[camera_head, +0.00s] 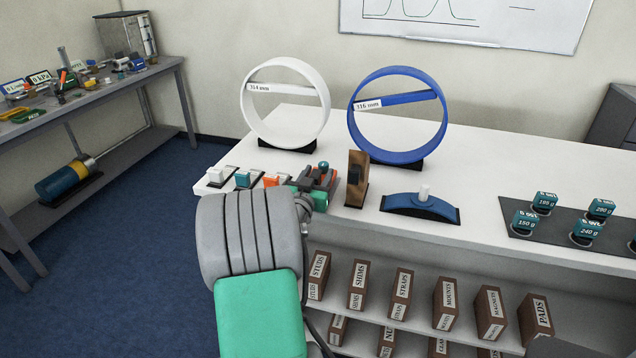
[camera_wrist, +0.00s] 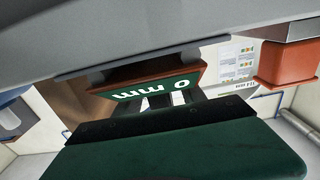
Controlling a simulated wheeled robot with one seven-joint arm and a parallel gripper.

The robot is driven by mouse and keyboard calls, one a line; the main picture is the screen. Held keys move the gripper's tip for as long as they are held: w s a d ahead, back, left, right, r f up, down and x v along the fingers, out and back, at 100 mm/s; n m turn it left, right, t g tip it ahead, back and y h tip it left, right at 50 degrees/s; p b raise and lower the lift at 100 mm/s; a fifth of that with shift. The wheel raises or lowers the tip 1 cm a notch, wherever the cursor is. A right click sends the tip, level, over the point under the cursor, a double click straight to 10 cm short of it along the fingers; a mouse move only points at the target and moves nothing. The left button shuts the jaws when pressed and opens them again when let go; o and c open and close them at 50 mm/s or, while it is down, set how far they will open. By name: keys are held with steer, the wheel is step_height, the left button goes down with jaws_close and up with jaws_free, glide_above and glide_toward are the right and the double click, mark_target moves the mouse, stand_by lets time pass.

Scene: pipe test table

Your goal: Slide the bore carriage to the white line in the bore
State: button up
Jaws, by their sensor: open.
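No part is clearly marked as the bore carriage, and I see no white line in a bore. A white ring (camera_head: 252,115) and a blue ring (camera_head: 439,130) stand upright on the table in the head view, each with a labelled bar across its opening. My arm hides much of the area.
A brown block (camera_head: 357,180) and a blue curved piece with a white peg (camera_head: 422,203) stand right of my wrist. Small white, teal and orange pieces stand left. Teal weights (camera_head: 545,201) sit far right. The table (camera_head: 480,180) is bare between them.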

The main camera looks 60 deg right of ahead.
jaws_close()
stand_by(0.4)
